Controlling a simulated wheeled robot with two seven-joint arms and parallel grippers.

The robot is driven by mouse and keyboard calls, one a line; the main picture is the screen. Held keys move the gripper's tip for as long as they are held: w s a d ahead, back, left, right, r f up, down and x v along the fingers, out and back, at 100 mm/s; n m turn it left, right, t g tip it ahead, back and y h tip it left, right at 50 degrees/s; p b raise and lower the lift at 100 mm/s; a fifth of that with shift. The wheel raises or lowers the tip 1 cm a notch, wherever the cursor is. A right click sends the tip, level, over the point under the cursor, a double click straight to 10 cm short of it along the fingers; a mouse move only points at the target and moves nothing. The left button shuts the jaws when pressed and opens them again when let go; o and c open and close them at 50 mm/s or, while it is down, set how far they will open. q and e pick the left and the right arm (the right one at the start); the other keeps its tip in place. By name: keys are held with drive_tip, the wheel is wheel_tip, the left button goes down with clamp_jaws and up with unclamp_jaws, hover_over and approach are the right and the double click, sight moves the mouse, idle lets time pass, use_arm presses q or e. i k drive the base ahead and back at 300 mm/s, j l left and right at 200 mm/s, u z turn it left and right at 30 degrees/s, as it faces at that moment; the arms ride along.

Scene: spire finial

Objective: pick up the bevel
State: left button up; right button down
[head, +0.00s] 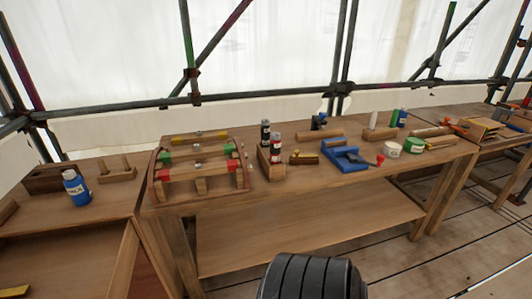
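I cannot pick out the bevel with certainty at this size. A small dark brown wooden piece with a yellowish part (304,158) lies on the middle workbench (225,204), right of the bottles; it is too small to tell what it is. Neither of my grippers is in view.
A wooden rack with red and green blocks (200,166) stands at the bench's left. Two dark bottles (276,148), a blue vise-like tool (343,156), and white and green tubs (413,146) are spread along it. A blue bottle (76,187) stands on the left bench. Scaffold poles run behind.

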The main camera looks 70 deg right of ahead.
sight(294, 161)
drive_tip(key=z, duration=2.6)
